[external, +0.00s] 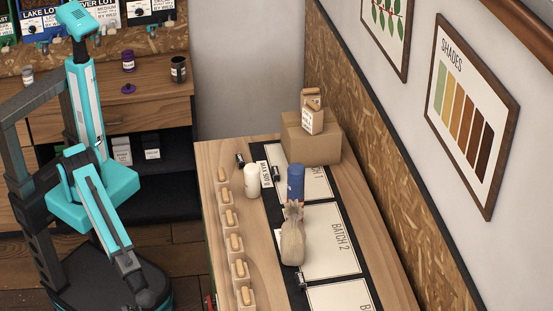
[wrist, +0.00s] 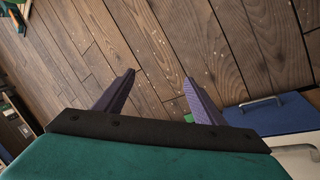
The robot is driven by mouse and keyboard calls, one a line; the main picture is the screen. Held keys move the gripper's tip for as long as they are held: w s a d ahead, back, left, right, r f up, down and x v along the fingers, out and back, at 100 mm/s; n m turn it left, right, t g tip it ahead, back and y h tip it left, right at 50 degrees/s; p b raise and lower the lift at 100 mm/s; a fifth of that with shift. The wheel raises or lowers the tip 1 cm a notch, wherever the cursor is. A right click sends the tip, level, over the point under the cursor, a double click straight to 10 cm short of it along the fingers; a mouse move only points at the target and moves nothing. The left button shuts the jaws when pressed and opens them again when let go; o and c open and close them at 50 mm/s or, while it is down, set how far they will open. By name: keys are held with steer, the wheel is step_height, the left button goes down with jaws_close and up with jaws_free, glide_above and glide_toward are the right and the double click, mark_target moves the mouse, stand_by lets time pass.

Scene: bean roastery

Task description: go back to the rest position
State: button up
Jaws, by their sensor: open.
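My gripper shows in the wrist view (wrist: 158,85) with its two purple-grey fingers spread apart and nothing between them. It points down at the wooden floor (wrist: 165,40). In the external view my teal arm stands at the left, folded down beside the wooden table (external: 235,160), and the end of the arm hangs low near the bottom edge, apart from the table. The fingertips cannot be made out there.
The table holds a row of wooden-handled blocks (external: 232,243), a white cup (external: 252,181), a blue cylinder (external: 296,183), a tan bag (external: 292,240) and a cardboard box (external: 311,137). A wooden counter (external: 110,100) stands behind my arm.

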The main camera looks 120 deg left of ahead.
steer(key=s+a+f+g+y+p, duration=0.2)
steer(key=s+a+g+y+p, duration=0.2)
steer(key=s+a, duration=2.1)
steer(key=a+g+p, duration=0.2)
steer(key=a+p, duration=0.2)
steer(key=shift+s+m+g+y, duration=0.2)
steer(key=shift+m+g+y, duration=0.1)
steer(key=shift+g+y, duration=0.1)
